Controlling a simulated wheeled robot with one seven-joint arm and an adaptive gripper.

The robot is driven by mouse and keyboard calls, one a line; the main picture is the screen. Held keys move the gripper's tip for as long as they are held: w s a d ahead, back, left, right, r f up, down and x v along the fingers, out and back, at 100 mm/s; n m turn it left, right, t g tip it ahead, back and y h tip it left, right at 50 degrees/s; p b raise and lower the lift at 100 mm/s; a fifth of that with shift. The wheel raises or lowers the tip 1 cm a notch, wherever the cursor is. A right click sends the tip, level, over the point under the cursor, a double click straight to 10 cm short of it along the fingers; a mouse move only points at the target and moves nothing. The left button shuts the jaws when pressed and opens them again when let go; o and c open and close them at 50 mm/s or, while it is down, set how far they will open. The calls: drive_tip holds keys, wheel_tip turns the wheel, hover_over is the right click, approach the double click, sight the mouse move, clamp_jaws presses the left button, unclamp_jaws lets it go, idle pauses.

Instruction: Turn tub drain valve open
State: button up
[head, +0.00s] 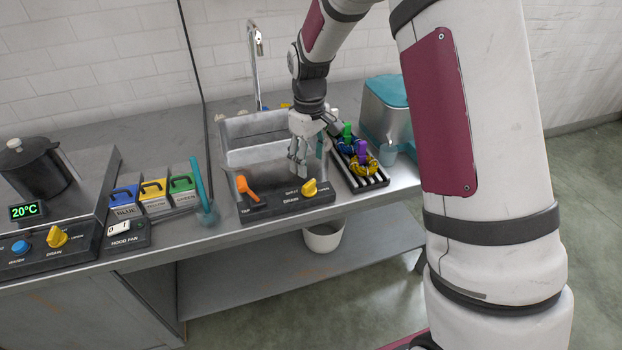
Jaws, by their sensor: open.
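Two yellow drain knobs show in the head view, and I cannot tell for certain which is the tub's. One yellow knob (57,237) is on the dark panel at far left, beside the word DRAIN. The other yellow knob (310,187) is on the black panel at the front of the metal basin (237,133), also labelled DRAIN. My gripper (298,168) points down over the right part of the basin, open and seemingly empty. It is behind and above the basin's knob, apart from it. The exact angle of each knob is hard to read.
An orange tap handle (247,188) stands left of the basin's knob. A rack (375,184) with coloured skeins is right of the basin, near a teal-lidded container (388,110). Blue, yellow and green boxes and a dark pot (32,168) stand left. A tall faucet (256,55) rises behind.

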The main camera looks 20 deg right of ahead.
sight(309, 183)
wheel_tip(309, 183, down, 8)
drive_tip(key=shift+r, duration=0.25)
drive_tip(key=c, duration=1.1)
